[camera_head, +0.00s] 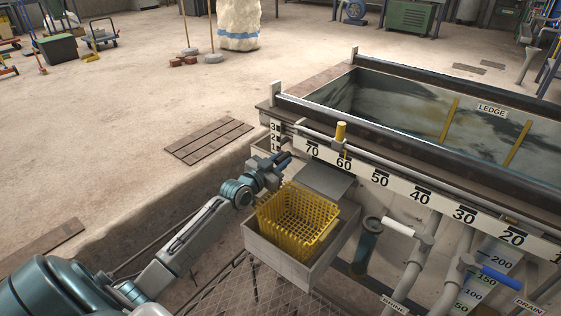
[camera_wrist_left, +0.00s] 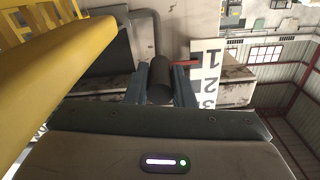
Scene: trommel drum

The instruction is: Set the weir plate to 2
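The weir plate's scale shows at the tank's left corner (camera_head: 273,136), with 3 on top. In the left wrist view the scale (camera_wrist_left: 207,77) appears upside down in order, with 1 above 2 and 3. A red pointer (camera_wrist_left: 184,62) reaches the scale's edge close to the 1. My left gripper (camera_head: 284,160) is at the corner just below the scale. In its wrist view, the fingers (camera_wrist_left: 161,78) stand on both sides of a dark round handle (camera_wrist_left: 160,82). I cannot tell whether they press on it. The plate itself is not clearly seen. My right gripper is out of view.
A yellow basket (camera_head: 297,218) sits in a grey box (camera_head: 290,262) right beside my left gripper. A rail with a yellow marker (camera_head: 340,133) runs along the tank (camera_head: 440,105). Pipes with white (camera_head: 398,226) and blue (camera_head: 500,277) handles stand to the right.

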